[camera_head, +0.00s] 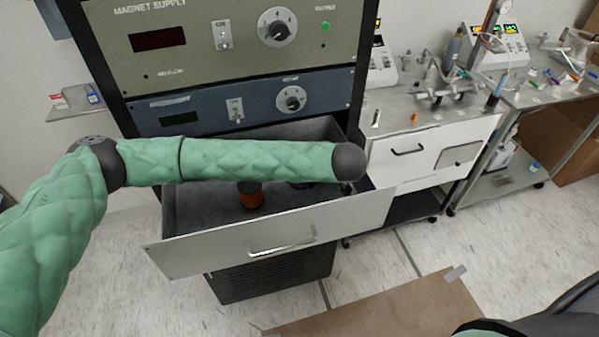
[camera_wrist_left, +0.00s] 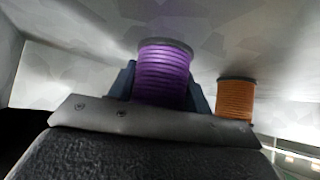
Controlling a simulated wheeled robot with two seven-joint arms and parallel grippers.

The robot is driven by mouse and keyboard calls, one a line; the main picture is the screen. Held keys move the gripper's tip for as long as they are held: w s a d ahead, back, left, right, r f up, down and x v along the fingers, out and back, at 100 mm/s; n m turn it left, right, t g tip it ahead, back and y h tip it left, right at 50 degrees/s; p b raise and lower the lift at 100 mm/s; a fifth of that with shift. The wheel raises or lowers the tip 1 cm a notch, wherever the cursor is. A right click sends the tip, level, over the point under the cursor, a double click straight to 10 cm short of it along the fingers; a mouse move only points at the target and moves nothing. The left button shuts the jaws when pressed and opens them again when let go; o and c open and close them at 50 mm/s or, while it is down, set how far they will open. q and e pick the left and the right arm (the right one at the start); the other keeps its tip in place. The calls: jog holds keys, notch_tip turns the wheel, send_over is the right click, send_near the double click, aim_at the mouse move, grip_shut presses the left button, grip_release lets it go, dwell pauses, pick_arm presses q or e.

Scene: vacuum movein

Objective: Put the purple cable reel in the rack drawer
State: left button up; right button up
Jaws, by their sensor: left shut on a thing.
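The rack drawer (camera_head: 205,248) is pulled open, under the blue instrument panel. My left arm reaches across it in the head view, and its gripper is hidden there. In the left wrist view my left gripper (camera_wrist_left: 161,88) is shut on the purple cable reel (camera_wrist_left: 161,72), with a blue-grey finger on each side of it. The orange reel (camera_head: 250,195) stands in the drawer; it also shows in the left wrist view (camera_wrist_left: 236,99), right of the purple reel and apart from it. I cannot tell whether the purple reel touches the drawer floor. My right gripper is not in view.
The magnet supply unit (camera_head: 235,40) and the blue panel (camera_head: 240,103) stand right above the drawer's back. A steel bench (camera_head: 420,113) with instruments is to the right. A brown sheet (camera_head: 400,312) lies on the floor in front. The left of the drawer looks clear.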

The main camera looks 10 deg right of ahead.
pick_arm(q)
jog(key=o, duration=1.3)
jog(key=shift+c, duration=0.2)
